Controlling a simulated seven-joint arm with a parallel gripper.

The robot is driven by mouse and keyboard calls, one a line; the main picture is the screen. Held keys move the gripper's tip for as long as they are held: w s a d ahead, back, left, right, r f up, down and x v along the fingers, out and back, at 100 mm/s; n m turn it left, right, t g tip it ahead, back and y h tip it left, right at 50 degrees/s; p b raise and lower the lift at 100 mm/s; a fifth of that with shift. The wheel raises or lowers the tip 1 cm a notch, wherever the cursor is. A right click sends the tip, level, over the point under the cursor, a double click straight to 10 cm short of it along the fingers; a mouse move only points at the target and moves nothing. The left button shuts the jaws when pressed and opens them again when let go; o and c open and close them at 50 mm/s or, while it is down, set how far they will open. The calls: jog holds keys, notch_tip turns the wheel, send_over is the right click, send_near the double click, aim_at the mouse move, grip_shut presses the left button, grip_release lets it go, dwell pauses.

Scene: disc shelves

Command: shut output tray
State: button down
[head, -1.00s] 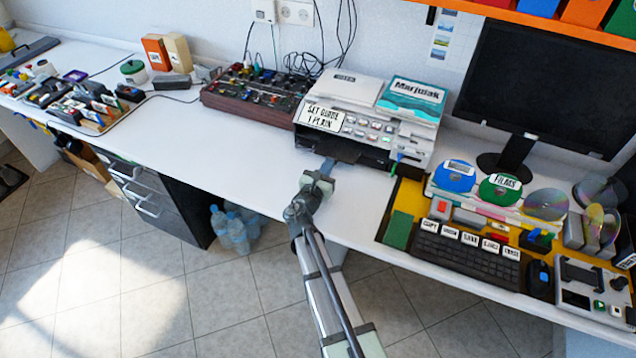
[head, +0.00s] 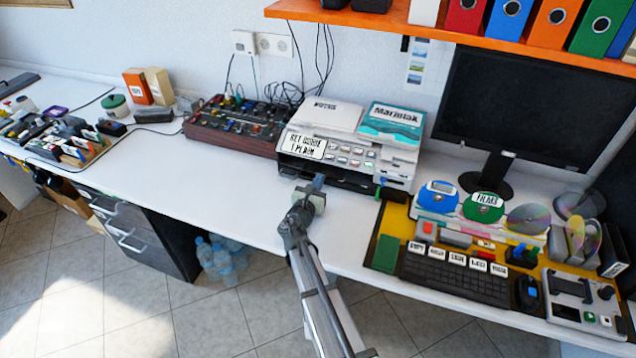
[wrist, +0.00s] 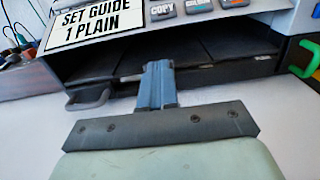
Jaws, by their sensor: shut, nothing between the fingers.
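The white printer (head: 345,140) stands at the back of the desk, with a label reading "SET GUIDE 1 PLAIN" on its front. Its dark output tray (head: 352,180) shows low in the front opening, and the wrist view shows the dark tray area (wrist: 215,62) across the printer's front. The tray no longer sticks out clearly over the desk. My gripper (head: 318,181) is at the printer's front, fingers pointing in. In the wrist view its blue-grey fingers (wrist: 157,72) are together and empty, with tips against or very close to the tray's front edge. The fingers hide the exact contact.
A grey handle (wrist: 88,98) sits low at the printer's left front. A green-handled part (wrist: 308,58) is at its right. A control box with knobs (head: 235,125) stands left of the printer. A keyboard (head: 455,275) and discs lie right. The desk's front left is clear.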

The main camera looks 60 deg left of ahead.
jog(key=v, duration=1.4)
jog(key=shift+r, duration=0.1)
